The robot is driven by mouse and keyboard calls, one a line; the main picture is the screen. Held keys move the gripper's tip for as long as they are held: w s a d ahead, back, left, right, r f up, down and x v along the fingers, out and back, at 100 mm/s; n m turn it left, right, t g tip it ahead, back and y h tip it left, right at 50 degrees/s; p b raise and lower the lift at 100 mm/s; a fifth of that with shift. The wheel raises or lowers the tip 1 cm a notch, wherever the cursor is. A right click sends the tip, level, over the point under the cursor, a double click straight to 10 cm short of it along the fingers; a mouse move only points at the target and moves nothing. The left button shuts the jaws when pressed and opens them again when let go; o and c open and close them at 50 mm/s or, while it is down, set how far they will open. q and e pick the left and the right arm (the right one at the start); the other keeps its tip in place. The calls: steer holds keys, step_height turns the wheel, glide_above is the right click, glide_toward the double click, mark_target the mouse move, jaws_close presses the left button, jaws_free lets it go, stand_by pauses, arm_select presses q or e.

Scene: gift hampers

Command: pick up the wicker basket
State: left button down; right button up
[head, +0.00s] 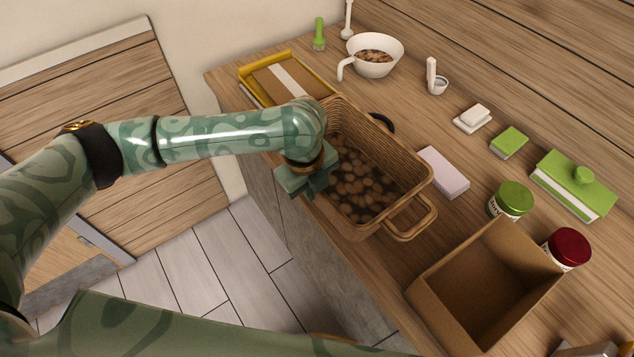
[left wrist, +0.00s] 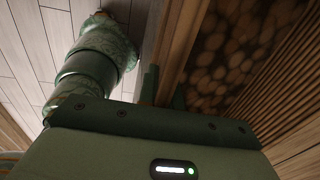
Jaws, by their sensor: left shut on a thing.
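The wicker basket (head: 398,165) stands on the wooden counter, with several round brown things inside it. It has a loop handle at its near right end. My left gripper (head: 318,190) is at the basket's near left long side, shut on its rim. In the left wrist view the two fingers (left wrist: 163,88) straddle the basket's rim (left wrist: 183,45), and the brown contents show to the right. The fingertips are partly hidden by the rim and the gripper body. My right gripper is not in view.
An open cardboard box (head: 450,285) stands right of the basket. A pale block (head: 443,172), a green-lidded jar (head: 510,200) and a red-lidded jar (head: 567,248) lie beyond. A white bowl (head: 375,55) and a yellow-edged tray (head: 265,62) are at the back. The counter's front edge runs beneath my gripper.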

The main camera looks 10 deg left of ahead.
arm_select(q)
steer(key=s+a+r+p, duration=0.2)
steer(key=s+r, duration=0.2)
steer(key=s, duration=0.5)
steer(key=shift+s+r, duration=0.15)
steer(key=shift+r, duration=0.2)
steer(key=shift+a, duration=0.1)
